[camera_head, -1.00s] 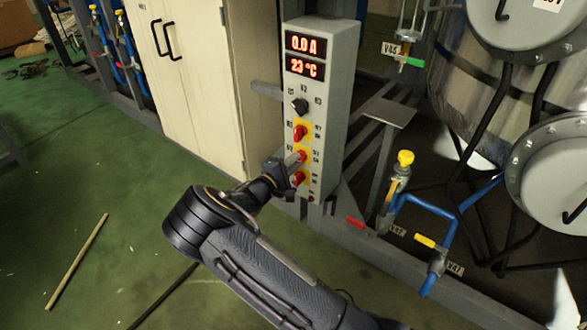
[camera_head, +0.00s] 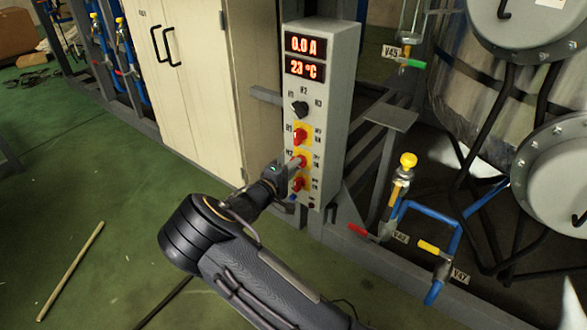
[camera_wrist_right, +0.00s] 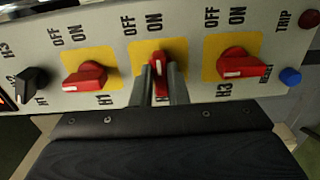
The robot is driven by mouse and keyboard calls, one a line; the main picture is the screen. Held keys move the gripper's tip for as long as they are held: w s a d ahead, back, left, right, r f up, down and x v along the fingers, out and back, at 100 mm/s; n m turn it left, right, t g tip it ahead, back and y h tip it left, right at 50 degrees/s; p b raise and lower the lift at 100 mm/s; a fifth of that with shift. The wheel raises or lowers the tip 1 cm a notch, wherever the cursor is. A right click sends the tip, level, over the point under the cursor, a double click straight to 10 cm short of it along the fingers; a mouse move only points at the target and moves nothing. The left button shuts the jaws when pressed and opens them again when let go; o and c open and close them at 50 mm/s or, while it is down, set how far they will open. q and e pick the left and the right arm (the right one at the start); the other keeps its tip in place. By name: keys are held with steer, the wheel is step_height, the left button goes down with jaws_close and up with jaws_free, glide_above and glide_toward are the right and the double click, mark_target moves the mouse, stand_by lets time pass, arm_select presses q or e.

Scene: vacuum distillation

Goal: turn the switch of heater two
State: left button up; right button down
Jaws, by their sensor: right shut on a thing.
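The control box (camera_head: 325,95) stands upright with three red rotary switches on yellow plates. The middle one, heater two's switch (camera_head: 300,161), is also in the right wrist view (camera_wrist_right: 157,60). My right gripper (camera_head: 287,167) comes from the lower left and is shut on this switch; its two fingers (camera_wrist_right: 158,85) straddle the red handle. In the wrist view this handle runs up and down, while those of the H1 switch (camera_wrist_right: 85,77) and H3 switch (camera_wrist_right: 238,64) lie more sideways. The fingers partly cover the H2 label. My left gripper is not in view.
A black selector knob (camera_head: 300,108) sits above the switches, under displays reading 0.0 A and 23 °C. A blue button (camera_wrist_right: 290,77) is beside H3. A cream cabinet (camera_head: 195,80) stands left; piping with a yellow-topped valve (camera_head: 408,160) is right.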

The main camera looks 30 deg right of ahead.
steer(key=shift+f, duration=0.1)
steer(key=c, duration=1.4)
jaws_free()
steer(key=shift+c, duration=0.2)
steer(key=p+v, duration=0.2)
steer(key=v, duration=0.5)
steer(key=shift+s+a, duration=0.15)
steer(key=shift+a, duration=0.2)
